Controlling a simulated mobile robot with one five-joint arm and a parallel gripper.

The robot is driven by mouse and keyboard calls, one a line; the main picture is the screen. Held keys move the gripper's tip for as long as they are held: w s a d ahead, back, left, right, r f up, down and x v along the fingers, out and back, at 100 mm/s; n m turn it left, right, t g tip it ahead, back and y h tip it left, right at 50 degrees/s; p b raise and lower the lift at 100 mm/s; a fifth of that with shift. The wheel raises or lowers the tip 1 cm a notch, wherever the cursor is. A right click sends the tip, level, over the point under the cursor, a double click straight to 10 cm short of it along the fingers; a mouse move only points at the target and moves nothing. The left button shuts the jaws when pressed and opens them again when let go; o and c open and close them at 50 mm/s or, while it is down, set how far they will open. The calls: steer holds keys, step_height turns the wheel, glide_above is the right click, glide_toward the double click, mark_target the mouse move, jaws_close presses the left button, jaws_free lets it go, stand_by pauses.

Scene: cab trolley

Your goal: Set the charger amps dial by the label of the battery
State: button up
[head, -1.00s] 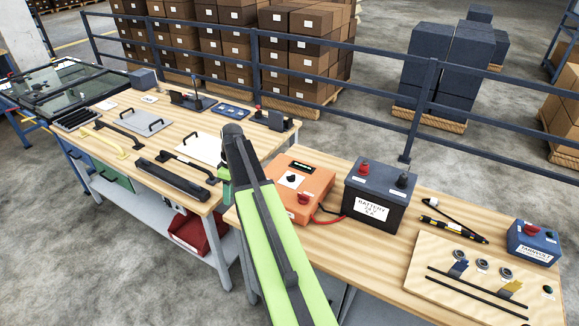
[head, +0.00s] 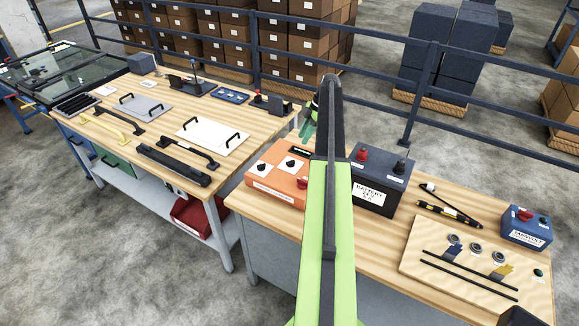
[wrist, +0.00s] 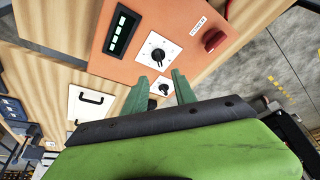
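The orange charger (head: 268,187) stands on the right-hand bench, partly behind my arm in the head view. In the wrist view, the charger (wrist: 109,67) shows a dark display (wrist: 122,34), a red knob (wrist: 213,40) and two dials on white plates, an upper dial (wrist: 157,51) and a lower dial (wrist: 163,88). I cannot tell which sets amps. My gripper (wrist: 160,76) is open and empty, its green fingertips either side of the lower dial in the picture; contact cannot be told. The dark battery (head: 386,189) has a white label (head: 369,194) reading BATTERY; its smaller lines are unclear.
A blue box (head: 527,228) and a wooden board (head: 455,264) with round parts and rods lie to the right. A probe-like tool (head: 450,213) lies behind the board. The left bench (head: 140,107) holds plates and handles. A dark railing (head: 300,75) runs behind.

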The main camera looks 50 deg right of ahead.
mark_target(292, 161)
steer(key=b+x, duration=0.5)
steer(key=x, duration=0.1)
steer(key=b+x, duration=0.4)
steer(key=x, duration=0.2)
steer(key=shift+d+f+b, duration=0.2)
steer(key=shift+b, duration=0.2)
steer(key=shift+w+a+f+b, duration=0.1)
steer(key=shift+a+f+b, duration=0.15)
steer(key=shift+f+b, duration=0.05)
steer(key=shift+r, duration=0.1)
jaws_close()
